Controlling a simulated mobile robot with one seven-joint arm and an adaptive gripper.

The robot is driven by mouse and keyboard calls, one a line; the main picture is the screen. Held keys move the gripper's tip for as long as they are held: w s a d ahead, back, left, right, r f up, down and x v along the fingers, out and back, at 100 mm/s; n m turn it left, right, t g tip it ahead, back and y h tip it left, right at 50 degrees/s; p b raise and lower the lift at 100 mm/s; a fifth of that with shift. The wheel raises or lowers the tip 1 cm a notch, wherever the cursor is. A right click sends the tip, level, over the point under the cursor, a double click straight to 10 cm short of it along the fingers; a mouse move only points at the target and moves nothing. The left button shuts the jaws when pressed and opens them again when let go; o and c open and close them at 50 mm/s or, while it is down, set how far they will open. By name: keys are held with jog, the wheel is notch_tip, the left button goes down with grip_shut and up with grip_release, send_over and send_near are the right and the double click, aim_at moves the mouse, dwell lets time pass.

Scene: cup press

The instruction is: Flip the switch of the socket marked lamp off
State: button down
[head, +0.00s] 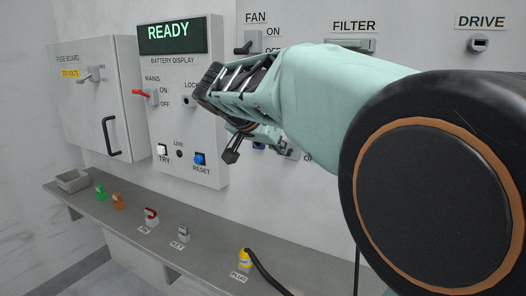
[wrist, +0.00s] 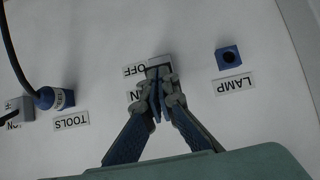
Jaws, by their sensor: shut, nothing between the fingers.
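In the wrist view, which shows the wall upside down, the blue lamp socket (wrist: 229,58) sits beside its LAMP label (wrist: 235,84). The lamp switch (wrist: 159,62) is to its left, with an OFF label (wrist: 134,70) and a partly covered ON label (wrist: 133,95). My gripper (wrist: 157,88) is shut and empty, with its fingertips over the switch. They hide the lever, so I cannot tell its position or whether they touch it. In the head view my gripper (head: 232,156) is in front of the wall, and my arm covers most of the lamp area.
In the head view, the battery display panel (head: 180,110) and fuse board (head: 100,95) stand left. A grey shelf (head: 120,222) below holds several small items, including a yellow plug (head: 244,259).

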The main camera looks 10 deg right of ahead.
jog(key=shift+s+a+f+b, duration=0.15)
jog(key=shift+f+b, duration=0.35)
jog(key=shift+b, duration=0.55)
jog(key=shift+s+f+b, duration=0.1)
jog(key=shift+f+b, duration=0.4)
jog(key=shift+b, duration=0.5)
jog(key=shift+f+b, duration=0.7)
jog(key=shift+b, duration=0.3)
jog(key=shift+f+b, duration=0.35)
jog(key=shift+b, duration=0.1)
jog(key=shift+f, duration=0.1)
